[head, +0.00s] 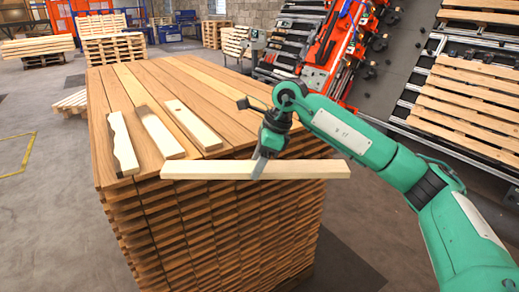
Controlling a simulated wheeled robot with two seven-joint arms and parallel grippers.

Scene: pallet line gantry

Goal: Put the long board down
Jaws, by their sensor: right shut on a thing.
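The long board (210,169) is pale wood and lies roughly level across the front edge of the plank stack in the head view. My right gripper (259,167) is shut on it near its middle, with the wrist above the board. The board's right end reaches past the stack's right side. I cannot tell whether the board touches the stack or hangs just in front of it. My left gripper is not in view.
A tall stack of brown planks (185,80) fills the middle. On its top left lie a notched board (121,143) and two short boards (160,132) (193,125). A conveyor with pallets (470,95) stands at right. Stacked pallets (112,48) stand behind.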

